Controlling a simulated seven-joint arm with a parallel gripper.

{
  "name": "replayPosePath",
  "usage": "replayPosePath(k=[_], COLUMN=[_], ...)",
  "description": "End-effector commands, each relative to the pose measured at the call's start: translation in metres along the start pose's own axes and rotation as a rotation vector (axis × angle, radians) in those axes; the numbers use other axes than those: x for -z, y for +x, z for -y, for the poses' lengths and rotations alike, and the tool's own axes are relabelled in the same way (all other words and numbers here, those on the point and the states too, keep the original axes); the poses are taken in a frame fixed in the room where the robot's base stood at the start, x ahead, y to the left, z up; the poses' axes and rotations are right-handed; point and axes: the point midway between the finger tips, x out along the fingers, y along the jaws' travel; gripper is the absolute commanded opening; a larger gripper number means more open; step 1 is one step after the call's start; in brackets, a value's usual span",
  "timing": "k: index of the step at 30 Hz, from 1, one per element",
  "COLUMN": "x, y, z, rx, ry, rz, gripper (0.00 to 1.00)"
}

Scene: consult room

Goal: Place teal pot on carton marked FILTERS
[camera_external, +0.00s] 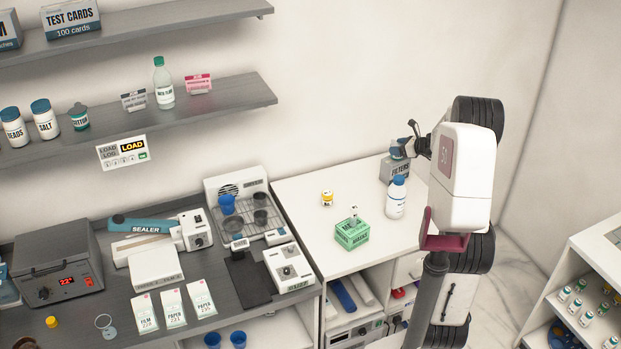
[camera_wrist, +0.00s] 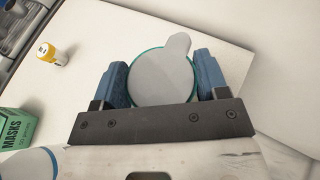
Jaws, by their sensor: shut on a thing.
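The teal pot (camera_wrist: 160,78) shows from above in the wrist view as a round grey lid with a tab and a teal rim. My gripper (camera_wrist: 162,85) is shut on it, one blue finger on each side. In the external view a small part of the pot (camera_external: 396,152) shows at my gripper (camera_external: 405,148), directly above the grey carton marked FILTERS (camera_external: 395,171). The carton stands at the back of the white counter. I cannot tell whether the pot touches its top. The carton is hidden in the wrist view.
A white bottle with a blue cap (camera_external: 396,198) stands just in front of the carton. The counter between the jar and the carton is clear.

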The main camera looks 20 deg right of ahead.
Motion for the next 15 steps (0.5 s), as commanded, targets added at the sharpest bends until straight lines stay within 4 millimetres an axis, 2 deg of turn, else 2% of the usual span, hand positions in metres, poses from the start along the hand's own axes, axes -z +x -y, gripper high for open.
replayPosePath(k=[11,12,15], x=[0.0026,0.0023,0.0023], y=[0.0011,0.0010,0.0009], z=[-0.0001,-0.0001,-0.0001], rx=[0.000,0.000,0.000], ry=[0.000,0.000,0.000], rz=[0.000,0.000,0.000], gripper=[0.59,0.72,0.87])
